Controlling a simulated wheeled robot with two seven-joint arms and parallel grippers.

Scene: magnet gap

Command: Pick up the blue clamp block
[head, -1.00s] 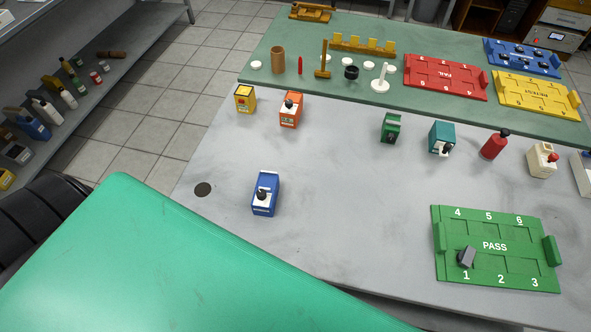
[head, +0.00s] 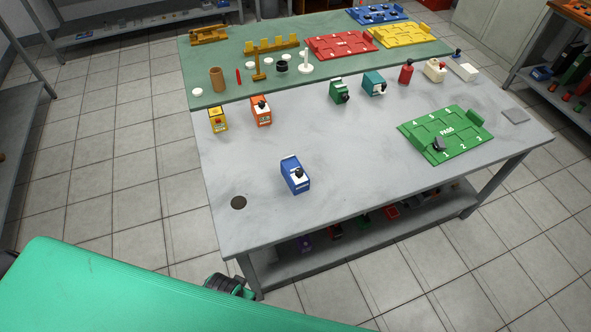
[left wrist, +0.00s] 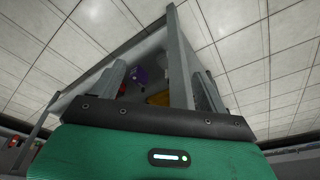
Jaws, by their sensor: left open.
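The blue clamp block (head: 295,175) stands on the grey table top (head: 340,145), near its front left part, with a black knob and a white label facing up. Nothing touches it. My left gripper (left wrist: 160,82) is open and empty in the left wrist view, with its fingers apart. It faces the table's underside and lower shelf, and the blue block does not show in that view. In the head view I cannot make out the gripper's fingers. My right gripper is in neither current view.
Orange (head: 261,110), yellow (head: 218,119), green (head: 339,91) and teal (head: 374,83) blocks stand farther back. A green PASS tray (head: 465,143) is at right. A dark round spot (head: 238,202) lies left of the blue block. The table leg (left wrist: 180,65) is close in the wrist view.

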